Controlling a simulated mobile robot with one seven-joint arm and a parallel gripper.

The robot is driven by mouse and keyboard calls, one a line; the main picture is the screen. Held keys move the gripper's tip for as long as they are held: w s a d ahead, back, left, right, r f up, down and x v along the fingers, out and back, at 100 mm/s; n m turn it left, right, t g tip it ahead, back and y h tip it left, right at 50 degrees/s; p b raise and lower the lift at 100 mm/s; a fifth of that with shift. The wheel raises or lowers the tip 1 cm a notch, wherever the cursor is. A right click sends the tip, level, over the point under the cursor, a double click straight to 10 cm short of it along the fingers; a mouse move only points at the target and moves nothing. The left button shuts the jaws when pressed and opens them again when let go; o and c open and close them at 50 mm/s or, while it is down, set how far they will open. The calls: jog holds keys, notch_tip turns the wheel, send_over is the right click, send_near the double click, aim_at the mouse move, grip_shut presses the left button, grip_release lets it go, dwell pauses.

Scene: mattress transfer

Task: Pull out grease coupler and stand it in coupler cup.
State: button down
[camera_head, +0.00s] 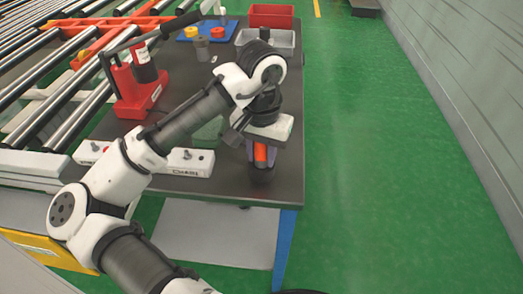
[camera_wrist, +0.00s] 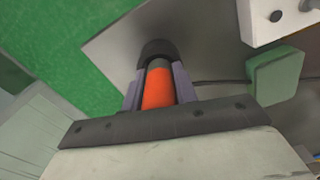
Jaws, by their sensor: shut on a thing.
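My gripper (camera_head: 261,158) points down near the right front of the dark table, its fingers closed on the orange grease coupler (camera_head: 260,152). In the wrist view the coupler (camera_wrist: 158,88) is an orange cylinder with a grey-green end section, between the two purple-grey fingers of my gripper (camera_wrist: 155,82). A dark round cup (camera_head: 262,174), seemingly the coupler cup, sits directly below the fingertips; it also shows past them in the wrist view (camera_wrist: 157,47). The coupler's lower end is hidden, so I cannot tell whether it is inside the cup or above it.
A white strip (camera_head: 190,161) with dark knobs lies left, beside a green block (camera_head: 210,130). A red tool (camera_head: 137,88) with a long dark handle stands farther back. A blue tray (camera_head: 208,31), grey bin (camera_head: 283,42) and red bin (camera_head: 271,15) are at the back. The table's right edge is close.

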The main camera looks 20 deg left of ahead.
jog(key=c, duration=1)
grip_release()
jog(key=shift+f, duration=0.1)
notch_tip(320, 180, up, 14)
jog(key=shift+f+p, duration=0.1)
jog(key=shift+p, duration=0.6)
